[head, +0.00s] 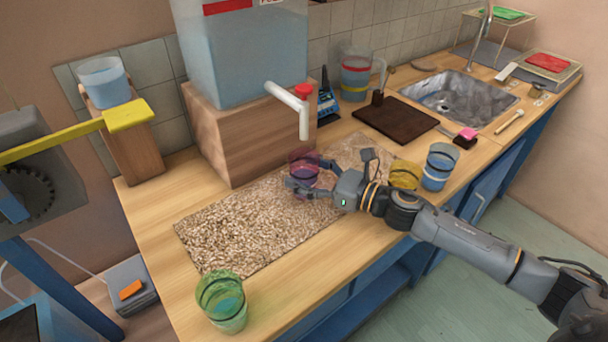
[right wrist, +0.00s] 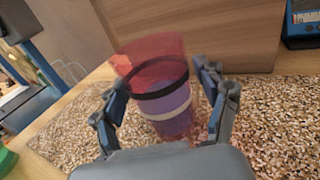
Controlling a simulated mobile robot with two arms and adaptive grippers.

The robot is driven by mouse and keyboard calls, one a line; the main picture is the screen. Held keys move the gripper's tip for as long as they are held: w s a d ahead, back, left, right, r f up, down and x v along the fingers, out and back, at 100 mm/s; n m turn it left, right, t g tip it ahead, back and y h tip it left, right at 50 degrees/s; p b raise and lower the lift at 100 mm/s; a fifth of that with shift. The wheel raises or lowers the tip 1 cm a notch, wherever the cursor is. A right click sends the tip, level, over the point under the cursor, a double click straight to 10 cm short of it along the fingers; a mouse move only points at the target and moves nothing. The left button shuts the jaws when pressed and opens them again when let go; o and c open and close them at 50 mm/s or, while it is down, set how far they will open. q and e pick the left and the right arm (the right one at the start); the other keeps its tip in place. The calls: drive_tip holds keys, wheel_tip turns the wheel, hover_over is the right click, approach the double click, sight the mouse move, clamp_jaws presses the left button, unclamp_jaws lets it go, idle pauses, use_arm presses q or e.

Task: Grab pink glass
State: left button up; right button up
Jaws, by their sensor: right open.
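The pink glass (head: 304,168) stands on a speckled pebble-like mat, under the white tap of a large water tank. In the right wrist view the pink glass (right wrist: 160,85) has a pink-red upper part, a dark band, a pale band and purple contents. My right gripper (head: 306,186) reaches in from the right, its fingers open on either side of the glass. In the right wrist view the open gripper (right wrist: 166,108) has the glass between its fingers, with gaps visible. The glass's far side is hidden. My left gripper is not in view.
A green glass (head: 222,302) stands at the near counter edge. A yellow glass (head: 405,175) and a blue glass (head: 440,166) stand right of my right gripper. The speckled mat (head: 230,230) is bare to the left. A wooden block (head: 235,140) holds the tank behind.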

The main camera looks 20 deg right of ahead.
drive_tip(key=p+x, duration=0.1)
drive_tip(key=x, duration=0.3)
drive_tip(key=shift+s, duration=0.1)
drive_tip(key=c, duration=1.4)
drive_tip(key=shift+r, duration=0.1)
clamp_jaws()
